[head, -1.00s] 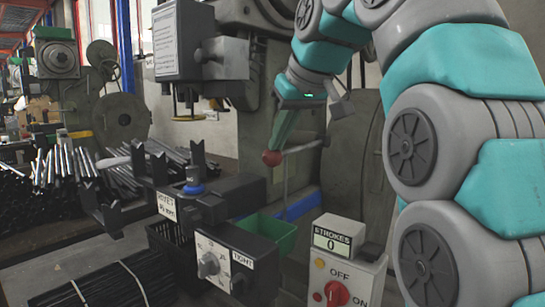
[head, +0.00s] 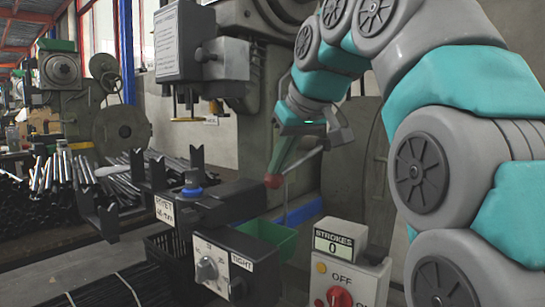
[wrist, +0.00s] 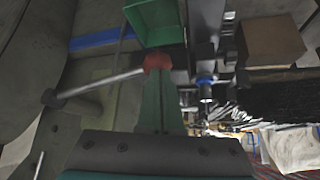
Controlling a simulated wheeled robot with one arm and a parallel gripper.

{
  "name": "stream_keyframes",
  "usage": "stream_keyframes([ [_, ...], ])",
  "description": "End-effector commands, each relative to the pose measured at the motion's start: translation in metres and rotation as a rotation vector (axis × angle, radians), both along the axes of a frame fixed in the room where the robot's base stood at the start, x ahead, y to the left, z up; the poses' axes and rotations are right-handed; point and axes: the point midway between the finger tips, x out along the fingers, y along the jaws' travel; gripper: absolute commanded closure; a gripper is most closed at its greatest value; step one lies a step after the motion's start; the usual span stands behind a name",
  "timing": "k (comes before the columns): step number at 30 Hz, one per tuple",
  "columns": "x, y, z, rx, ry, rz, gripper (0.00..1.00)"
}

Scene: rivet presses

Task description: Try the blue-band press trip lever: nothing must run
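The trip lever is a grey rod with a red ball knob (head: 272,181), on the side of the green-grey press (head: 262,120). A blue band (head: 303,212) shows low behind it. My gripper (head: 279,172) reaches down from above, its narrow green fingers close together and their tips at the knob. In the wrist view the knob (wrist: 157,61) is at the fingertips, and the rod (wrist: 100,84) runs left to a dark pivot. Whether the fingers pinch the knob or only press on it is unclear. The stroke counter (head: 332,246) reads 0. A red switch (head: 339,297) sits below an OFF label.
A black fixture with a blue knob (head: 191,190) and a dial box marked TIGHT (head: 207,269) stand left of the lever. A green bin (head: 268,234) is just below it. Metal rods (head: 60,172) lie at the far left. My arm fills the right side.

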Motion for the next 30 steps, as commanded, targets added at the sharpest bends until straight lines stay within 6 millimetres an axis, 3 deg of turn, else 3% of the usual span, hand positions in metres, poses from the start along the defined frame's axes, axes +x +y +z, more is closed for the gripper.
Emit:
stream_keyframes([
  [8,0.000,0.000,0.000,-0.001,0.002,0.001,1.00],
  [18,-0.026,-0.015,0.009,-0.001,0.003,0.002,1.00],
  [30,-0.027,-0.016,0.014,0.001,-0.001,0.001,1.00],
])
